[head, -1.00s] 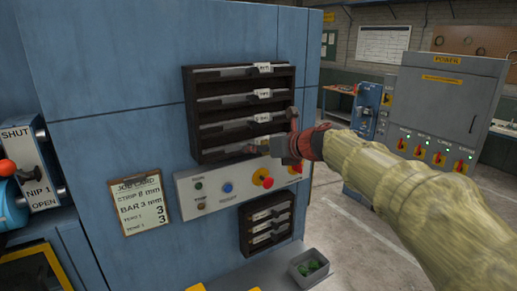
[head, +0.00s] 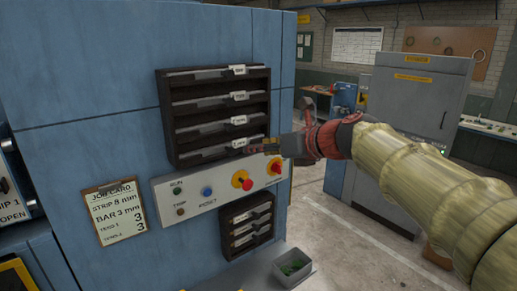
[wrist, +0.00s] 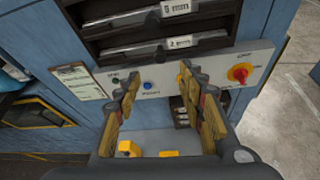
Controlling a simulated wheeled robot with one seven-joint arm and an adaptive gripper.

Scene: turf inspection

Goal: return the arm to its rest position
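My arm reaches in from the right in the head view, with a pale yellow sleeve and a red wrist section. My gripper (head: 268,145) is in front of the lower right part of the dark slotted rack (head: 165,120) and the top edge of the control panel (head: 221,186). In the wrist view my gripper (wrist: 160,80) has its two padded fingers well apart, with nothing between them. Whether a finger touches the rack or panel cannot be told.
The panel carries red and yellow knobs (head: 242,181) and a blue button (head: 207,191). A smaller rack (head: 224,238) and a grey bin (head: 291,267) are below. A job card (head: 114,212) hangs left. A grey power cabinet (head: 418,100) stands behind my arm. Open floor (head: 315,215) lies right.

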